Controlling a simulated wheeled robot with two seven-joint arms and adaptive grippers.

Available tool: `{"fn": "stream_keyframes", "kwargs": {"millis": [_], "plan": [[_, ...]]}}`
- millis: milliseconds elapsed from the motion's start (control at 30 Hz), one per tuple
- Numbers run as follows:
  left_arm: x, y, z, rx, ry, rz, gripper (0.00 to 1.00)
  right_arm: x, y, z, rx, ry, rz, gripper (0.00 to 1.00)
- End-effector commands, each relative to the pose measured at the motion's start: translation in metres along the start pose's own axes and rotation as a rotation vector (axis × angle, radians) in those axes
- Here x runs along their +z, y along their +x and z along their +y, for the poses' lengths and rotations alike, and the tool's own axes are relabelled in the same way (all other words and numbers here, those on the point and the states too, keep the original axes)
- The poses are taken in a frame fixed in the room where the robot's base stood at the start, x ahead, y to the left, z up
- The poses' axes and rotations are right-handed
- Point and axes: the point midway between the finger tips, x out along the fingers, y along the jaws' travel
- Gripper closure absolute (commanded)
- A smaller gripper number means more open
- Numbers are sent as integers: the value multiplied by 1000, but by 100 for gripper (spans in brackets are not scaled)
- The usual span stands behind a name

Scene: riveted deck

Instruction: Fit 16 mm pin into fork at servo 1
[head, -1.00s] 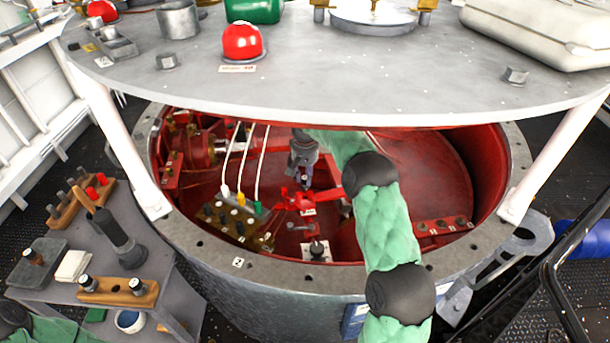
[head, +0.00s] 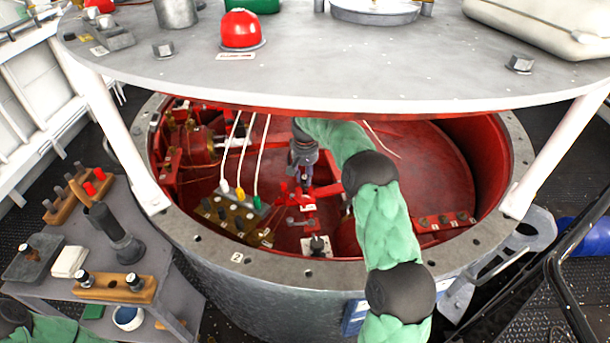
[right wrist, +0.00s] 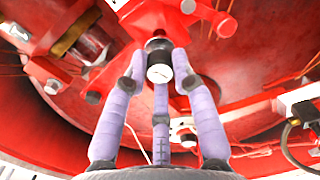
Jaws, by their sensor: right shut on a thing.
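My right gripper (head: 305,182) is down inside the red well, beside red linkage parts (head: 308,197). In the right wrist view its three lilac fingers (right wrist: 158,78) are closed around a short dark pin (right wrist: 158,57) with a pale round end face (right wrist: 159,73). The pin's far end points toward a red linkage arm (right wrist: 178,12). I cannot tell whether it touches the arm or is inside a fork. The fork at servo 1 is not clearly distinguishable. My left gripper is out of view.
The round grey top plate (head: 350,75) overhangs the well, held up by white posts. The flanged rim (head: 215,250) surrounds the opening. White cables (head: 228,150) run to a connector block (head: 232,218) left of my gripper. A side bench (head: 50,290) holds wooden pin racks (head: 115,288).

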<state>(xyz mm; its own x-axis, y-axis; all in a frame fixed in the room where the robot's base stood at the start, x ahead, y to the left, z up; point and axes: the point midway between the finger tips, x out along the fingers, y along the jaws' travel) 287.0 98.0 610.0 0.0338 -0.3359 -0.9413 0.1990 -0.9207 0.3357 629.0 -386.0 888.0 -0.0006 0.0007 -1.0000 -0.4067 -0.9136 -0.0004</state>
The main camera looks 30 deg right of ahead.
Motion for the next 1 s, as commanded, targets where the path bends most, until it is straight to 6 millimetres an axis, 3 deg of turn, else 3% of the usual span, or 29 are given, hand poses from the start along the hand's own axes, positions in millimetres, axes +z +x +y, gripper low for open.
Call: {"fn": "stream_keyframes", "kwargs": {"millis": [1000], "plan": [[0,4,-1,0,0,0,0,0,18,0,0,1,0,100]]}}
